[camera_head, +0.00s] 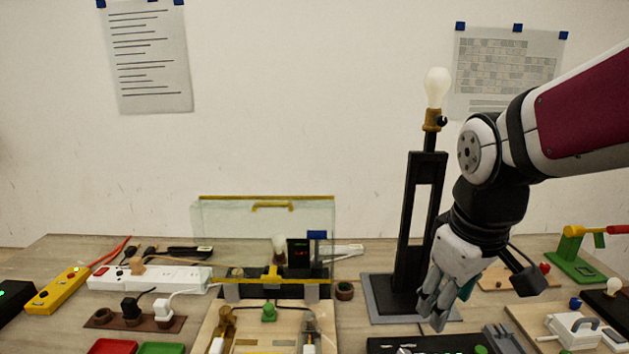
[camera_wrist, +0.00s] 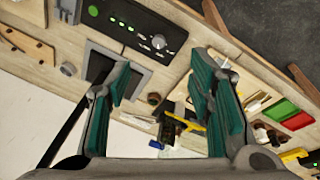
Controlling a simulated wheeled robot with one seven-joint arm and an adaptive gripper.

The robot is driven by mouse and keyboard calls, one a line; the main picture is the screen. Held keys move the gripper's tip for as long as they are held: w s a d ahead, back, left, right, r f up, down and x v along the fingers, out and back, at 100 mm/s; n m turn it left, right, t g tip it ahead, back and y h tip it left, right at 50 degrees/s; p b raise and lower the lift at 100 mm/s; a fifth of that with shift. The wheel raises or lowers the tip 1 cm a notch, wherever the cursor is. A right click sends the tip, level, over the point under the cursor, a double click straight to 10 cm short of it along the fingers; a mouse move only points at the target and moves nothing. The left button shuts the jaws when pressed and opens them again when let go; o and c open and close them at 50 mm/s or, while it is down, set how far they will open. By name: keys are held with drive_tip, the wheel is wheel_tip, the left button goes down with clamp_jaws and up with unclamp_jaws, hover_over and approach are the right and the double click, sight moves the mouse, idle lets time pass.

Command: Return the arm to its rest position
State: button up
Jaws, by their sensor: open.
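My arm (camera_head: 495,190) comes in from the right in the head view and bends down over the table. My gripper (camera_head: 437,300) points downward in front of the lamp's base, at the right of the table. In the wrist view my gripper (camera_wrist: 165,100) shows two teal-lined fingers spread apart with nothing between them. The lamp (camera_head: 413,215) is a black post on a grey-edged base, with a brass socket and a white bulb (camera_head: 437,86) at its top. My gripper hides part of the base.
A clear-walled case (camera_head: 265,199) with yellow edges stands mid-table. Power strips (camera_head: 150,279) lie at the left. A green stand (camera_head: 574,262) and a white device (camera_head: 573,330) are at the right. A black control box (camera_wrist: 130,32) lies close to my gripper. Space above the case is clear.

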drive_tip(key=s+r+m+t, duration=0.2)
drive_tip(key=s+m, duration=0.3)
drive_tip(key=s, duration=0.6)
drive_tip(key=shift+s+r+m+t+y, duration=0.15)
drive_tip(key=shift+r+m+t+y, duration=0.15)
drive_tip(key=shift+r, duration=0.55)
